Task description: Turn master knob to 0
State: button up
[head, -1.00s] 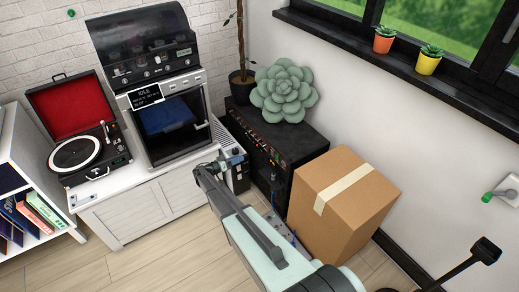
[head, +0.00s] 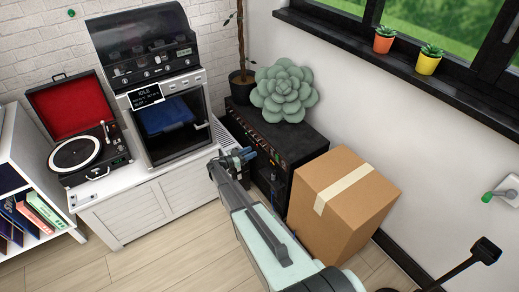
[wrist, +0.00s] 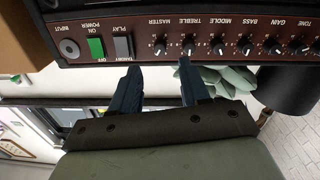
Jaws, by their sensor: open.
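The black amplifier (head: 312,146) stands on the floor by the wall, its brown control panel facing my arm. In the wrist view the panel (wrist: 85,20) is upside down. The master knob (wrist: 160,48) is a small black knob with a pale pointer, below its MASTER label and beside the treble knob (wrist: 188,47). My gripper (wrist: 158,68) is open and empty. Its two blue fingers point at the panel, with the master knob seen between the tips. The right tip is near the treble knob; contact cannot be told. In the head view my gripper (head: 243,155) is at the panel's front.
A green succulent (head: 284,90) sits on the amplifier. A cardboard box (head: 345,215) stands right of it, close to my arm. A white cabinet (head: 150,208) bears a record player (head: 85,155) and a machine showing IDLE (head: 165,125).

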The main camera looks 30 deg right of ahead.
aim_at(264, 146)
jog(key=d, duration=0.6)
jog(key=shift+d, duration=0.25)
jog(key=shift+s, duration=0.1)
jog(key=shift+c, duration=0.4)
grip_shut()
